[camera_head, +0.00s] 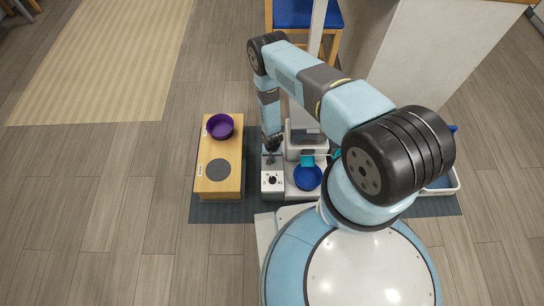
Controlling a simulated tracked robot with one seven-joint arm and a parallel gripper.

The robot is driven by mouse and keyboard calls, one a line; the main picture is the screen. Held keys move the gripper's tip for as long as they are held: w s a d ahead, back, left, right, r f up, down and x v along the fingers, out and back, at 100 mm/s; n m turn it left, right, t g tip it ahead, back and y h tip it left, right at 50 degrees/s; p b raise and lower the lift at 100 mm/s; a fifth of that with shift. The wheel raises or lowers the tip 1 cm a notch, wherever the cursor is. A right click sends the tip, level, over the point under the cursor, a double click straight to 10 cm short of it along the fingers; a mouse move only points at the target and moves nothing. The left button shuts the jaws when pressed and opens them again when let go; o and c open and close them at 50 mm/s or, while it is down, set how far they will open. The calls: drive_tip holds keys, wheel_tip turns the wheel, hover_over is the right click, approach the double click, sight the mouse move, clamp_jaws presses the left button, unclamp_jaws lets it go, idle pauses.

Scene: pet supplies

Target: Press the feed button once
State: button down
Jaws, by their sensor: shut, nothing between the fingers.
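A pale pet feeder (305,140) stands on a dark mat in front of my base. Its left part has a white control panel (272,190) with a small dark knob or button (272,180) on it; which control is the feed button is too small to tell. A blue bowl (308,177) sits at the feeder's front, right of the panel. My gripper (270,157) points down over the left part of the feeder, just behind the panel. It is shut and empty. Whether its tips touch anything cannot be told, and my arm covers part of the feeder's right side.
A wooden stand (233,155) to the left holds a purple bowl (220,126) and has a dark round spot (218,170). A white-rimmed tray (447,188) is at the right, partly behind my arm. A blue-seated chair (291,15) stands behind. The left floor is clear.

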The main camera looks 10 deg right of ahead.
drive_tip(key=shift+f, duration=0.1)
drive_tip(key=shift+s+f, duration=0.1)
drive_tip(key=shift+f, duration=0.75)
drive_tip(key=shift+r, duration=0.1)
wheel_tip(320, 180, up, 14)
drive_tip(key=shift+w, duration=0.2)
idle(0.4)
drive_tip(key=shift+r, duration=0.1)
idle(1.3)
